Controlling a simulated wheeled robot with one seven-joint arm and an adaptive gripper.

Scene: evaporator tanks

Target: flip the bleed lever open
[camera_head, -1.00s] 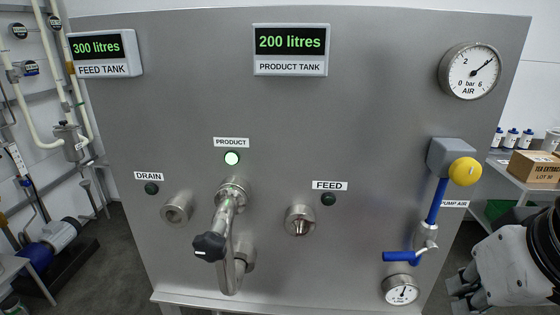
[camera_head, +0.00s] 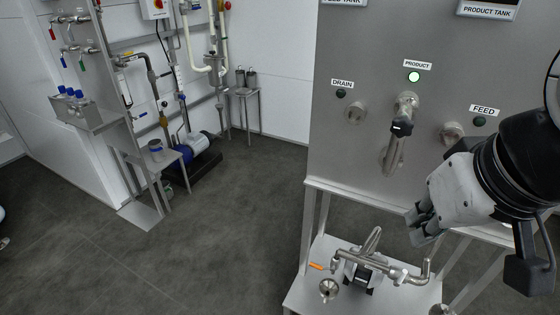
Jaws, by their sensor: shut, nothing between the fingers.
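No lever marked as a bleed lever can be made out now. The pump-air fittings with the blue lever, seen in the earlier view, are out of the picture or hidden behind my arm. My gripper (camera_head: 422,225) hangs at the right, in front of the lower part of the steel panel (camera_head: 345,150). Its fingers are shut and empty. Below it, a low shelf (camera_head: 310,293) carries a small pump with steel pipework (camera_head: 375,270), an orange piece (camera_head: 316,266) and a steel funnel-like part (camera_head: 328,290).
The panel has a black-handled product valve (camera_head: 402,127), a drain port (camera_head: 355,112) and a feed port (camera_head: 451,133). At the left stand a pipe rack (camera_head: 120,60), a shelf with blue-capped bottles (camera_head: 85,110) and a blue pump (camera_head: 195,148). The grey floor (camera_head: 230,230) between is clear.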

